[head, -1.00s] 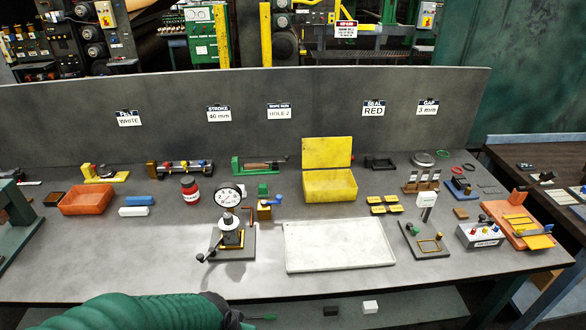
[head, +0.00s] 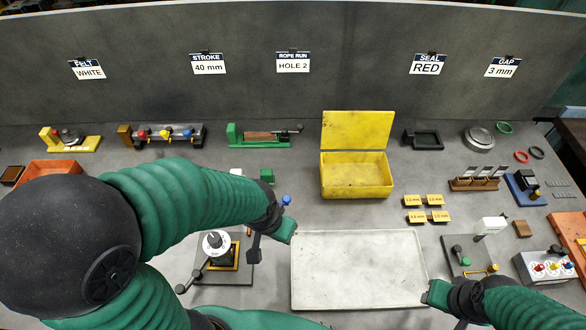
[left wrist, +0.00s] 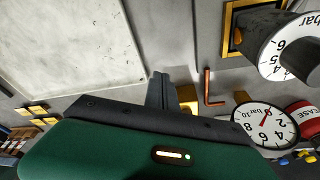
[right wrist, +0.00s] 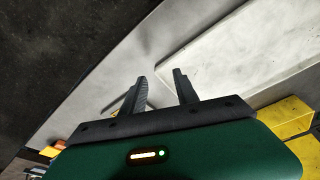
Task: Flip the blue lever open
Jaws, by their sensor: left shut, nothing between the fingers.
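The blue lever (head: 286,200) shows in the head view as a small blue knob at the right edge of my left wrist. Its brass block is mostly hidden there; a brass piece (left wrist: 187,97) shows beside my left fingers in the left wrist view. My left gripper (head: 254,246) is shut and empty, between the dial device and the white tray; its fingers (left wrist: 160,90) show in the left wrist view. I cannot tell if it touches the block. My right gripper (right wrist: 160,86) is open and empty near the tray's front right corner.
The white tray (head: 357,270) lies empty at front centre. A dial device with a crank (head: 235,270) stands left of my left gripper. A red-brown bent rod (left wrist: 208,88) is near the left fingers. A yellow box (head: 356,176) stands behind the tray.

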